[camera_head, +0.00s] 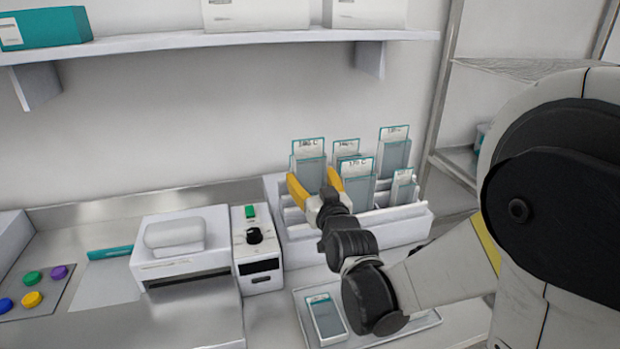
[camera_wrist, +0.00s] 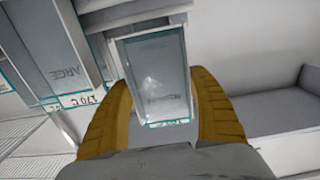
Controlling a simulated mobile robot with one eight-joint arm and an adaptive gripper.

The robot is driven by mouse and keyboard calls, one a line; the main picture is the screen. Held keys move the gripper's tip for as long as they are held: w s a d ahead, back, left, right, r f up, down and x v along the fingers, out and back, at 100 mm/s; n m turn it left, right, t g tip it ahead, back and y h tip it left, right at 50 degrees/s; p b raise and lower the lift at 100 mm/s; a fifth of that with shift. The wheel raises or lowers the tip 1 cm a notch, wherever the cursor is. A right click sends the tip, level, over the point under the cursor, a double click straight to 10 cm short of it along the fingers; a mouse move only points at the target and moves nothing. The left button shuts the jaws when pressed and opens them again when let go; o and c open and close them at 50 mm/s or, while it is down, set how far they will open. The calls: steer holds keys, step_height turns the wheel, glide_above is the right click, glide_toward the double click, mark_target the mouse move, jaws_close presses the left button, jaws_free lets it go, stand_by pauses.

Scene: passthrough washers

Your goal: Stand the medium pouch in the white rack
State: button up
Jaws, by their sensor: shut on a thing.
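The white rack (camera_head: 410,224) stands on the counter against the wall. Several clear pouches with teal edges stand upright in it, including a front one (camera_head: 358,182) and a tall one at the right (camera_head: 395,150). My gripper (camera_head: 315,186) has its yellow fingers at the rack's left part, shut on a pouch (camera_head: 308,172) that stands upright there. In the wrist view this pouch (camera_wrist: 155,75) lies between both fingers. Its lower end is hidden in the head view, so I cannot tell whether it rests in a slot. I cannot read its size.
A metal tray (camera_head: 425,322) in front of the rack holds another pouch (camera_head: 326,318) lying flat. A small box with a black knob (camera_head: 257,262) and a white sealing machine (camera_head: 180,250) stand left of the rack. A shelf (camera_head: 200,43) hangs above. A metal frame (camera_head: 443,90) stands at the right.

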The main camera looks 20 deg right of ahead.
steer(key=shift+f+b, duration=3.9)
steer(key=shift+f, duration=0.65)
steer(key=o, duration=0.9)
steer(key=s+f+g, duration=0.2)
steer(key=s+g, duration=0.1)
steer(key=s, duration=0.6)
steer(key=s+f+g, duration=0.2)
steer(key=s+g, duration=0.2)
steer(key=s, duration=0.6)
steer(key=s+f+g, duration=0.3)
steer(key=s+g, duration=0.1)
steer(key=s, duration=0.5)
steer(key=shift+s, duration=0.25)
